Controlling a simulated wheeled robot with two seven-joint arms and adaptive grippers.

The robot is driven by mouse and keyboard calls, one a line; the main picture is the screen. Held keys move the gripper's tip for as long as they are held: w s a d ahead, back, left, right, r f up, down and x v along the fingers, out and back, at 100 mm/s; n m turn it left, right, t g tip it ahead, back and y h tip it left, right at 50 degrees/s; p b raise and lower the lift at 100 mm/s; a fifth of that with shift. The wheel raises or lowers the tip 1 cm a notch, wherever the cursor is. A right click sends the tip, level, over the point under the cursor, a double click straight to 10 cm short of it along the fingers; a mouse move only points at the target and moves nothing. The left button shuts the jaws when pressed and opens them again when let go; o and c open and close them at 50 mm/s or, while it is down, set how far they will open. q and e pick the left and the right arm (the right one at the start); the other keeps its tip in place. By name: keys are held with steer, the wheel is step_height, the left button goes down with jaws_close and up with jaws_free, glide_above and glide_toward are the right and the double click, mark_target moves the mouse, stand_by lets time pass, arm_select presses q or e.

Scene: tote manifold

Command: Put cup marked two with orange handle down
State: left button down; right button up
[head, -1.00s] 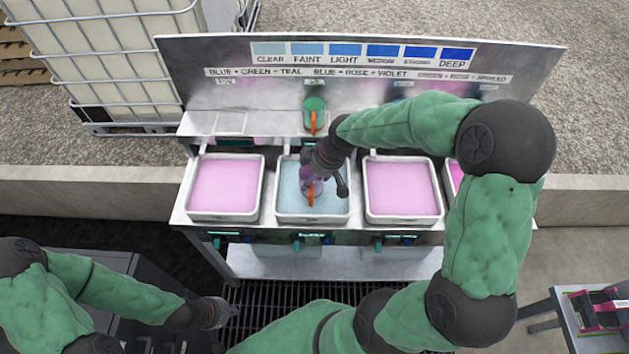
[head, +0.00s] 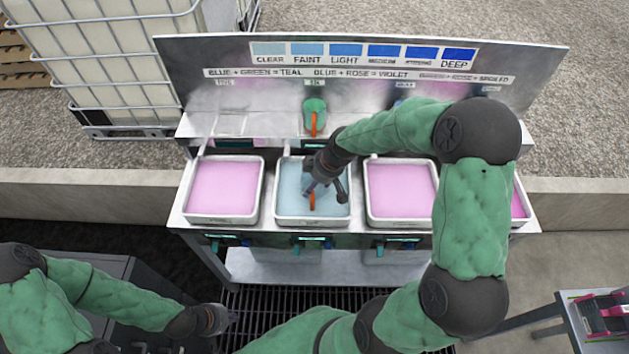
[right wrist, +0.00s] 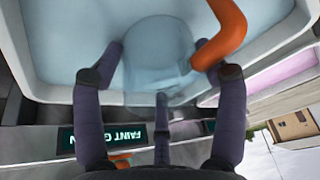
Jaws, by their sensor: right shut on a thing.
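The cup in my right gripper is translucent and pale (right wrist: 158,68), with an orange handle (right wrist: 230,30) at its side. In the head view the orange handle (head: 312,201) shows over the pale blue tray; the gripper hides most of the cup. No number mark is readable on it. My right gripper (head: 322,188) is shut on this cup, its fingers on either side in the right wrist view (right wrist: 160,65). I cannot tell whether the cup touches the blue liquid. My left gripper (head: 226,319) is low at left, away from the trays; its jaws are too small to read.
The pale blue tray (head: 280,215) stands between pink trays, left (head: 188,213) and right (head: 400,222). Another cup, green with an orange handle (head: 315,106), stands on the back shelf. A bare shelf patch (head: 230,125) lies left of it. A colour-chart panel (head: 230,98) rises behind.

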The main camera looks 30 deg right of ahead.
steer(key=o, duration=1.1)
steer(key=shift+f, duration=0.1)
steer(key=shift+o, duration=0.2)
steer(key=shift+r, duration=0.25)
steer(key=p+v, duration=0.2)
steer(key=v, duration=1)
steer(key=shift+p, duration=0.4)
steer(key=shift+f, duration=0.1)
